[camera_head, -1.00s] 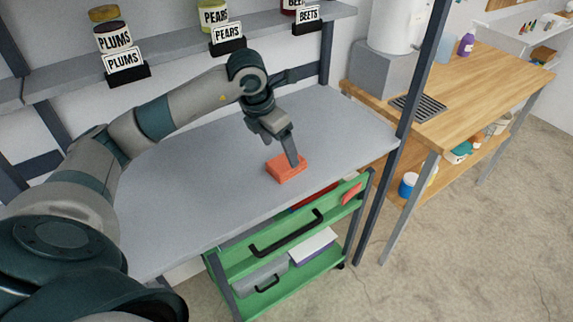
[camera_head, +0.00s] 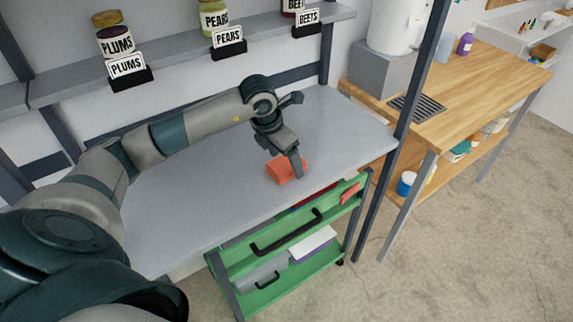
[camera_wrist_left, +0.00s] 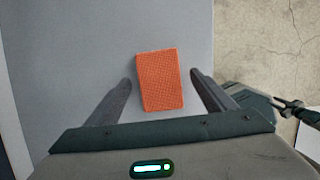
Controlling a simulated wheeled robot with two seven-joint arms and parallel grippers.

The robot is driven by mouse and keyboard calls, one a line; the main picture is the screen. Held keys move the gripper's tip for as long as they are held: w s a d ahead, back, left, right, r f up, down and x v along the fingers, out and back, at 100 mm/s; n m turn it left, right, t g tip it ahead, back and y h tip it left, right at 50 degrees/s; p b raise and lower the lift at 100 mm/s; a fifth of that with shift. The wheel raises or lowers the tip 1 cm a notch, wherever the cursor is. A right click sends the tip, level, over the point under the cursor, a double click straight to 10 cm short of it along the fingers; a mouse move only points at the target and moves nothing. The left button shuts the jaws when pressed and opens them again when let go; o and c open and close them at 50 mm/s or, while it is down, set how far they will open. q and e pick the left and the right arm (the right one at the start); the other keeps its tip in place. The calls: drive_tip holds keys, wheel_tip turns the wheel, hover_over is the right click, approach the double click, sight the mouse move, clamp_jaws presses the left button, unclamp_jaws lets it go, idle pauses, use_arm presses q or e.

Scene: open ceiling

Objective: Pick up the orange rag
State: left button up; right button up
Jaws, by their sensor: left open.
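The orange rag (camera_head: 284,169) is a folded block lying on the grey tabletop near its right front part. In the left wrist view the rag (camera_wrist_left: 160,80) shows as an upright rectangle between and just beyond the two fingertips. My left gripper (camera_head: 291,164) is over the rag, pointing down, and one finger hides part of the rag in the head view. In the left wrist view my left gripper (camera_wrist_left: 160,78) is open with a finger on each side of the rag, and gaps show on both sides. My right gripper is not in view.
The grey table (camera_head: 200,190) is otherwise bare. A shelf (camera_head: 170,62) with labelled jars stands behind it. A green drawer cart (camera_head: 290,255) is under the front edge. A dark post (camera_head: 402,130) rises at the table's right, before a wooden bench (camera_head: 470,85).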

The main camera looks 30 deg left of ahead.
use_arm(q)
drive_tip(key=shift+s+f+b, duration=0.1)
drive_tip(key=shift+f+b, duration=0.25)
drive_tip(key=shift+b, duration=0.15)
idle(1.1)
drive_tip(key=shift+a, duration=0.1)
drive_tip(key=c, duration=1.2)
